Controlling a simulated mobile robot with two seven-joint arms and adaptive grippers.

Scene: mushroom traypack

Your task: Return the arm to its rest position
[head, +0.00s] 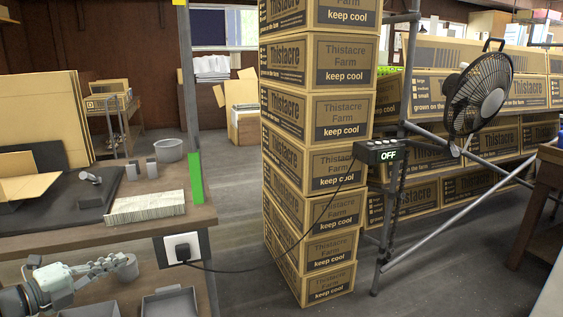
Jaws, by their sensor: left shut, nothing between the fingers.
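My left arm comes in at the lower left corner of the head view. Its gripper (117,262) is shut and empty, in front of the wooden bench (185,215). My right gripper is not in view.
Grey trays (172,303) lie below the gripper. The bench holds a paper stack (146,207), a grey pot (169,150) and cardboard. A tall stack of Thistacre Farm boxes (318,118) stands in the middle. A black fan (480,93) is on a metal frame at right.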

